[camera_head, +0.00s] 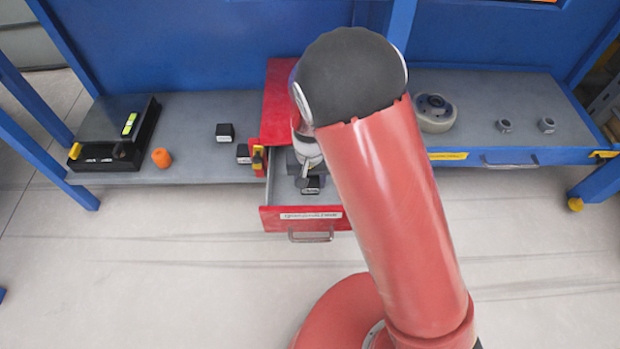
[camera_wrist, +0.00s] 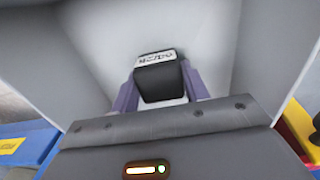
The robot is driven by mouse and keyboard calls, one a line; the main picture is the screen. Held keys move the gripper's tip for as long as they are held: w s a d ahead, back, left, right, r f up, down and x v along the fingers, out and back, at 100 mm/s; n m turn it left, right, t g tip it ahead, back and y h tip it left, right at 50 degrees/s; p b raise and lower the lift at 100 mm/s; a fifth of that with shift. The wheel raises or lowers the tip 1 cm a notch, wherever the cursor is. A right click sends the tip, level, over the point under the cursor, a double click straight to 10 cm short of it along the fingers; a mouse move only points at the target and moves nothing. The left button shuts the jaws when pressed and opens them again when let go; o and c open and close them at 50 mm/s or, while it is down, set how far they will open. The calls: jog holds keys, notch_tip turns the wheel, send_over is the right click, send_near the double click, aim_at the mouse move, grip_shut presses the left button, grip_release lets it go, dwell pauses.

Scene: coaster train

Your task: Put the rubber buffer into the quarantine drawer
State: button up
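The red quarantine drawer (camera_head: 301,218) is pulled open from the bench, and its label faces front. My gripper (camera_head: 308,179) is inside the drawer's outline, over its grey interior, partly hidden by my arm. A black block with a white label, which I take as the rubber buffer (camera_head: 311,186), is at the gripper's tip. In the wrist view, the buffer (camera_wrist: 159,80) sits between the two purple-grey fingers of my gripper (camera_wrist: 161,88), which appear to touch its sides. The pale drawer interior (camera_wrist: 215,30) surrounds it. I cannot tell whether the buffer touches the drawer floor.
Two similar black blocks stand on the grey bench left of the drawer, one farther back (camera_head: 225,132) and one close by (camera_head: 243,154). An orange cylinder (camera_head: 161,157) and a black tray (camera_head: 105,165) are farther left. A round grey part (camera_head: 435,114) and two nuts (camera_head: 526,125) are right.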

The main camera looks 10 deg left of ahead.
aim_at(310, 178)
jog(key=o, duration=0.5)
jog(key=shift+c, duration=0.2)
jog(key=d+r+y+p, duration=0.1)
jog(key=d+r+p, duration=0.35)
jog(key=r, duration=1.55)
jog(key=s+d+r+m+t, duration=0.1)
jog(key=s+d+r+t, duration=0.1)
jog(key=s+d+r, duration=0.2)
jog(key=s+d+r+t+b, duration=0.1)
jog(key=s+d+r, duration=0.3)
jog(key=d, duration=0.6)
jog(key=s+d+r+m+t+h, duration=0.1)
jog(key=s+d+r+t, duration=0.1)
jog(key=s+d+r, duration=0.2)
jog(key=s+d, duration=0.3)
jog(key=shift+s+d+r+m+t, duration=0.3)
jog(key=shift+d, duration=0.05)
